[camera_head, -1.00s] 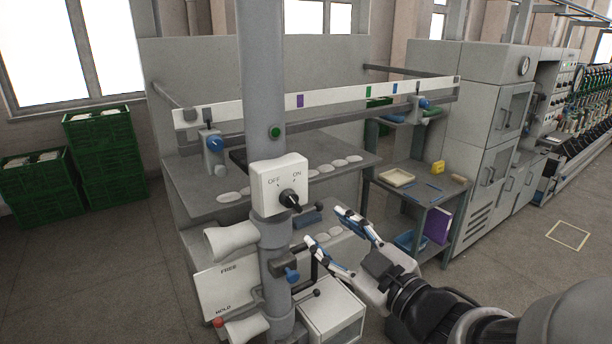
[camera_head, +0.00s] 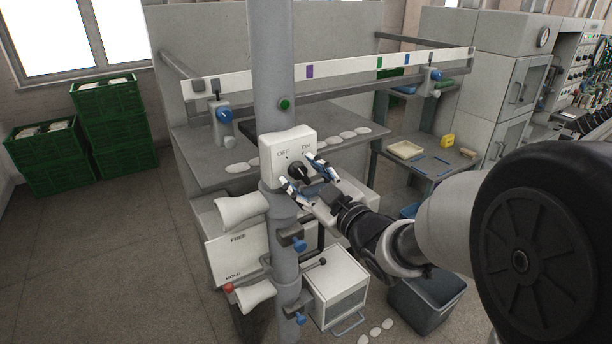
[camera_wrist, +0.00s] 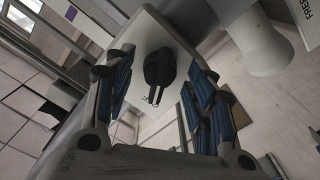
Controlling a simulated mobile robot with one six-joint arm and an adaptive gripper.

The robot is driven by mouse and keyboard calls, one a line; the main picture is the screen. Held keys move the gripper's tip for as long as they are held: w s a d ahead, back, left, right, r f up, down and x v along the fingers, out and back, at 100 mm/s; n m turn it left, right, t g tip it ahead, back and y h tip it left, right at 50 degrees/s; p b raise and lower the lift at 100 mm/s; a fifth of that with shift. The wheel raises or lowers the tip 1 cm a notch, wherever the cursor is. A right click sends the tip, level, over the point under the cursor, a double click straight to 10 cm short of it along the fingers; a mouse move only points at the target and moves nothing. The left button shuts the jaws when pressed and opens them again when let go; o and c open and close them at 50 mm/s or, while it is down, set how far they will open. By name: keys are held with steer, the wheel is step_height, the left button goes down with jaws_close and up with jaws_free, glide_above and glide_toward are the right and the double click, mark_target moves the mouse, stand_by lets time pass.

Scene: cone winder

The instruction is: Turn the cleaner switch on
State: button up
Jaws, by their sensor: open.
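The cleaner switch is a black rotary knob (camera_head: 298,171) on a white box (camera_head: 277,147) marked OFF and ON, fixed to a grey column. My gripper (camera_head: 300,177) is at the box, with its fingers open on either side of the knob in the head view. In the wrist view the knob (camera_wrist: 160,68) lies between the blue-padded fingers of my gripper (camera_wrist: 160,88), with a gap on each side. The fingers partly cover the knob's surroundings in the head view. I cannot tell clearly which mark the knob points at.
The grey column (camera_head: 272,60) carries a green button (camera_head: 285,104) above the box and a white cone-shaped part (camera_head: 240,209) below it. A FREE/HOLD plate (camera_head: 238,256) is lower left. A shelf (camera_head: 205,150) with white pieces stands behind. Green crates (camera_head: 108,115) stand at the left.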

steer(key=c, duration=1.1)
steer(key=shift+m, duration=0.4)
steer(key=m, duration=1)
steer(key=shift+m+p, duration=0.3)
steer(key=shift+m, duration=0.4)
steer(key=o, duration=1.1)
